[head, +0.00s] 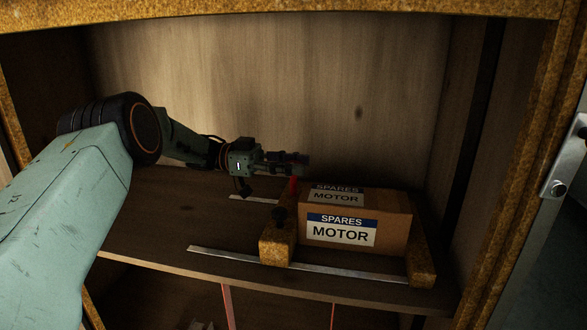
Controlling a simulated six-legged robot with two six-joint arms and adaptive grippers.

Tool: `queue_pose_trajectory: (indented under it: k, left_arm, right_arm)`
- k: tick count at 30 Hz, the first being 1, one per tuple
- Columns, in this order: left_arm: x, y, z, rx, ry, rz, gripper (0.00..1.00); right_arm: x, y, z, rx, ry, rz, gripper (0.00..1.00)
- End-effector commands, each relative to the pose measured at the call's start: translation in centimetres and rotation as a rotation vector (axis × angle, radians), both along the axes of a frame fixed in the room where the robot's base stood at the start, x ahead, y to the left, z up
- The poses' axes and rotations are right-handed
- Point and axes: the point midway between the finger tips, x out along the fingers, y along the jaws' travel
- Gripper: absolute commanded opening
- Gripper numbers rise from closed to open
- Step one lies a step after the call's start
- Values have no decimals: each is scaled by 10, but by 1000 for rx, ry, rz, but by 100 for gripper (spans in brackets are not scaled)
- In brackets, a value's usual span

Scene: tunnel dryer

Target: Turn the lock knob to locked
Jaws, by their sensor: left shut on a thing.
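The black lock knob (279,213) stands on top of a yellowish, worn block (277,243) at the left end of the cardboard box. The knob is small and dark, and I cannot read which way it is turned. My left gripper (298,160) is above and behind the knob, apart from it, pointing right. It is shut at the top of a short red post (293,185), whose upper end is hidden by the dark fingers. My right gripper is not in view.
The cardboard box (396,232), labelled SPARES MOTOR, sits between the block and a second worn block (421,268) at right. A front metal rail (225,255) and a rear rail (245,198) lie on the shelf (150,225). Cabinet walls enclose the shelf.

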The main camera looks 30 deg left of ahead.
Motion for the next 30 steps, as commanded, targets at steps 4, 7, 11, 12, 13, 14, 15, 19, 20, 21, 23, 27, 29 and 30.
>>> queue_pose_trajectory:
  k: [4, 7, 11, 12, 13, 14, 15, 19, 20, 21, 23, 27, 29, 30]
  left_arm:
    - [0, 0, -1, 1, -3, -45, 6]
    - [0, 0, -1, 1, -3, -68, 6]
    - [0, 0, 0, -1, -3, -88, 6]
    - [0, 0, 1, -1, -3, -93, 6]
    - [0, 0, 1, -2, -4, -96, 6]
    - [0, 0, 1, -2, -4, -98, 6]
    - [0, 0, 1, -2, -4, -101, 6]
    - [0, 0, 1, -2, -4, -105, 6]
    - [0, 0, 1, -2, -4, -105, 6]
    - [0, 0, 2, -2, -4, -105, 6]
    - [0, 0, 2, -2, -4, -105, 6]
    - [0, 0, 2, -2, -4, -105, 6]
    - [0, 0, 2, -2, -4, -105, 6]
    - [0, 0, 2, -2, -4, -105, 39]
  right_arm:
    - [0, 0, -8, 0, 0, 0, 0]
    - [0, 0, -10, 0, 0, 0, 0]
    - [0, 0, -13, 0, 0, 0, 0]
    - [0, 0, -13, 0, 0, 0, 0]
    - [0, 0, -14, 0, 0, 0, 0]
    - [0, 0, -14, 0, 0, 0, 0]
    - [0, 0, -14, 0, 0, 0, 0]
    - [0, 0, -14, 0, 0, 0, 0]
    - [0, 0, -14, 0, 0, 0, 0]
    - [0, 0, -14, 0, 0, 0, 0]
    - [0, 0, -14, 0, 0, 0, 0]
    - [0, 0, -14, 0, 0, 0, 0]
    - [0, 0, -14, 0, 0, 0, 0]
    - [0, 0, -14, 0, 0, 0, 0]
